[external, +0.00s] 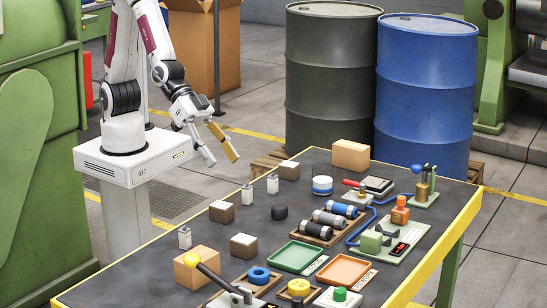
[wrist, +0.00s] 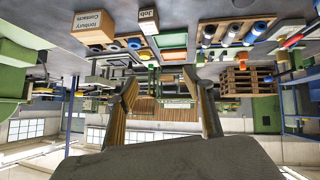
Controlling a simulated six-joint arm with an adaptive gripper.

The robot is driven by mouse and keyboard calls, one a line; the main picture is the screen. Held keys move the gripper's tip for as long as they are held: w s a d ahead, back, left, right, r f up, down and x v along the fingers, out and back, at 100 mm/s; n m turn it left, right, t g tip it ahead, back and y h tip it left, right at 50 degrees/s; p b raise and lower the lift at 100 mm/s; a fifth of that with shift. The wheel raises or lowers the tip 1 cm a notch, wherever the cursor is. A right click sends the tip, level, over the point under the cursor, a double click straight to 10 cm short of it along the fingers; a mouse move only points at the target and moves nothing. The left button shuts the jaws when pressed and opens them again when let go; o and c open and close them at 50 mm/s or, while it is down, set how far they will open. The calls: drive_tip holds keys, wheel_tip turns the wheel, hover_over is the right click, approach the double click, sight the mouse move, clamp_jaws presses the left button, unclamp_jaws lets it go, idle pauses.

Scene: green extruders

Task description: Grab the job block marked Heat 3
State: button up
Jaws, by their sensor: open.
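My gripper (external: 223,160) hangs open and empty in the air at the left far side of the dark table, apart from every block. Its two fingers (wrist: 165,108) stand wide apart in the wrist view. Small brown blocks with white tops stand on the table: one at the far edge (external: 289,172), one at the left edge (external: 221,213) and one nearer the middle (external: 243,247). Their markings are too small to read in the external view. In the wrist view a block (wrist: 148,22) shows a label reading "Job"; no "Heat 3" is legible.
A cardboard box (external: 350,155) is at the back.

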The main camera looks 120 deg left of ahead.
drive_tip(key=w+d+f+t, duration=0.1)
drive_tip(key=w+d+f, duration=0.25)
drive_tip(key=f, duration=0.35)
drive_tip(key=t+y, duration=0.2)
approach(243, 238)
drive_tip(key=w, duration=0.3)
drive_tip(key=shift+w+a, duration=0.25)
drive_tip(key=shift+w, duration=0.05)
drive_tip(key=shift+d+f+t, duration=0.15)
drive_tip(key=shift+f+t, duration=0.15)
drive_tip(key=shift+f, duration=0.5)
drive_tip(key=shift+x, duration=1.25)
drive_tip(key=shift+f, duration=0.1)
drive_tip(key=shift+x, duration=2.55)
drive_tip(key=shift+d+f, duration=0.15)
drive_tip(key=c, duration=1.2)
